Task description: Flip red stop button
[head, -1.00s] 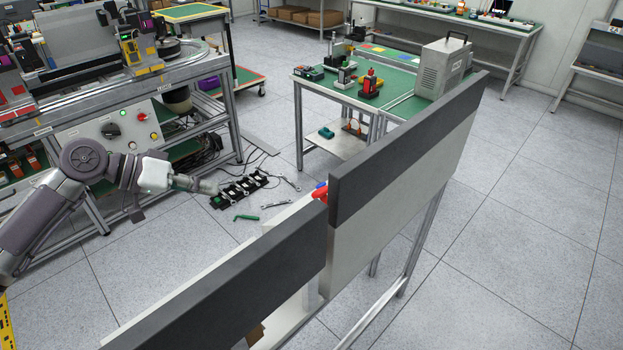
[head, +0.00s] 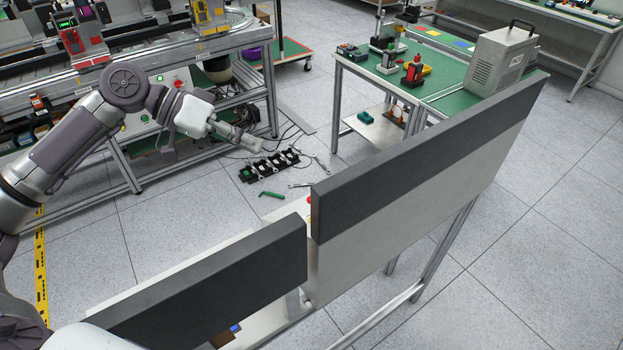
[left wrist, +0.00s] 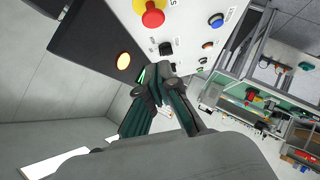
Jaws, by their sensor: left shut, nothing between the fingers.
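The red stop button (left wrist: 152,15) shows in the left wrist view as a red mushroom head on a yellow ring, at the top edge of a white panel (left wrist: 185,22). Whether it is pressed in or out I cannot tell. My left gripper (left wrist: 163,72) is shut and empty in front of the panel, below the button in that view and apart from it. In the head view my left gripper (head: 258,147) points right above the floor. A small red part (head: 309,199) shows in the head view behind the dark boards, mostly hidden. My right gripper is not in view.
A dark-topped board (head: 430,150) and a lower dark board (head: 215,275) stand close in front, hiding what is behind. A machine bench (head: 115,165) stands at left and a green-topped table (head: 445,72) at back right. Black parts (head: 270,166) and tools lie on the floor.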

